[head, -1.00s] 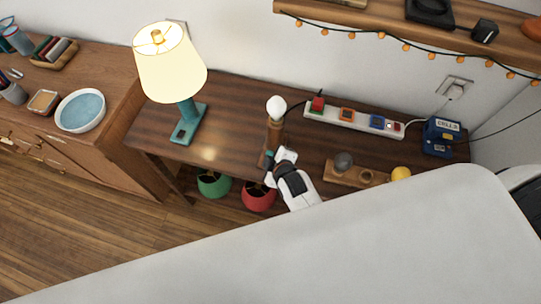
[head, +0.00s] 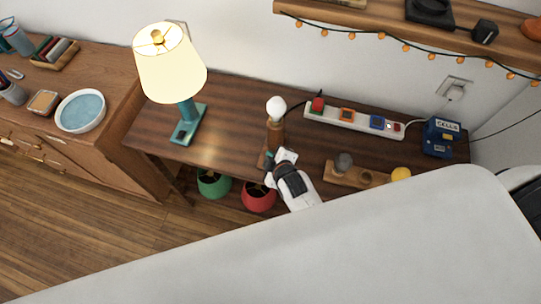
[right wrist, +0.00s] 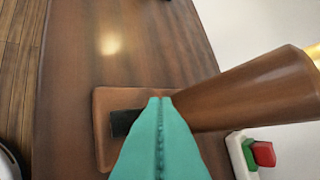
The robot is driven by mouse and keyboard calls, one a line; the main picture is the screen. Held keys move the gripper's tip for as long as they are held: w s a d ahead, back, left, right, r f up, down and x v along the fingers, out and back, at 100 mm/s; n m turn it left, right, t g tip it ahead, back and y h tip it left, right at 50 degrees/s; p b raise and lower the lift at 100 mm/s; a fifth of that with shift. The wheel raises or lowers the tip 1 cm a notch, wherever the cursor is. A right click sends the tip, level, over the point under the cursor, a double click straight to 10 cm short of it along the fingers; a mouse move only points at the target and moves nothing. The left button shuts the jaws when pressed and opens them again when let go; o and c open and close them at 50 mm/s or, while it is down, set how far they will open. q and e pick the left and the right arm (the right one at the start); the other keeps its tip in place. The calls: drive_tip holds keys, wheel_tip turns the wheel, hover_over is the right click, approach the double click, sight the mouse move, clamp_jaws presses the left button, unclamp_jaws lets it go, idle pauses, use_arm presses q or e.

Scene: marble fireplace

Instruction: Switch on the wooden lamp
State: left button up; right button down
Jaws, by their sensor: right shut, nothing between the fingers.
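The wooden lamp (head: 275,133) stands upright on the dark wooden table, with a bare white bulb (head: 276,107) on top. I cannot tell for sure whether the bulb is lit. In the right wrist view its brown stem (right wrist: 255,90) leans across the right side, and its flat base (right wrist: 103,103) carries a dark switch (right wrist: 124,122). My right gripper (head: 269,168) is at the front of the base, fingers shut and empty. In the right wrist view its teal fingertips (right wrist: 160,100) are over the base just right of the switch, hiding part of it; contact is unclear. My left gripper is out of view.
A lit teal lamp (head: 187,125) stands to the left. Behind is a white power strip (head: 345,118) with a red plug (head: 318,104). A wooden holder (head: 345,176) and a blue box (head: 440,138) are to the right. Green (head: 213,185) and red (head: 258,197) pots sit below.

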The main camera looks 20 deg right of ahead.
drive_tip(key=shift+f, duration=0.1)
idle(0.6)
drive_tip(key=shift+f, duration=0.3)
drive_tip(key=shift+w+d+f, duration=0.1)
drive_tip(key=shift+f, duration=0.25)
idle(0.6)
drive_tip(key=shift+r+p, duration=0.7)
drive_tip(key=shift+r, duration=0.1)
drive_tip(key=r+p, duration=0.5)
drive_tip(key=shift+s+a, duration=0.25)
drive_tip(key=shift+s, duration=0.15)
